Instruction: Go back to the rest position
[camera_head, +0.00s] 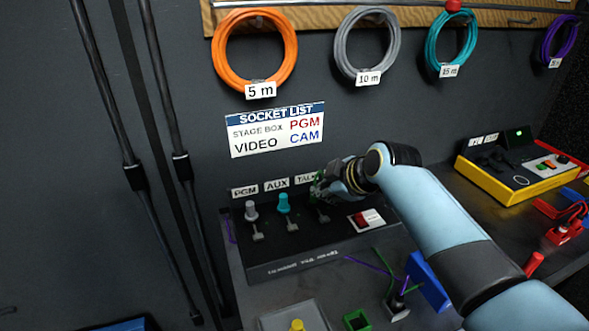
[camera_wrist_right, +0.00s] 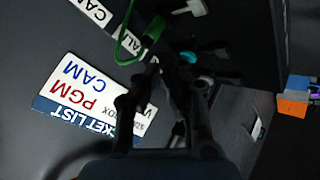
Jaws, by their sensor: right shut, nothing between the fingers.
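My right gripper (camera_head: 326,188) is shut and empty at the back of the black socket panel (camera_head: 300,250), near the TALK label, which it partly covers. A green plug with a looped green cable (camera_wrist_right: 152,28) shows just past my fingertips in the right wrist view; whether they touch it I cannot tell. In that view my shut right gripper (camera_wrist_right: 160,75) reaches up the middle of the picture. A grey plug (camera_head: 251,210) stands under the PGM label and a teal plug (camera_head: 284,203) under the AUX label. My left gripper is not in view.
A socket list sign (camera_head: 276,130) is on the dark wall. Orange (camera_head: 220,65), grey (camera_head: 342,60), teal (camera_head: 432,55) and purple (camera_head: 546,45) cable coils hang above. A yellow-edged console (camera_head: 490,185) stands at right. Thin cables and blocks lie in front of the panel.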

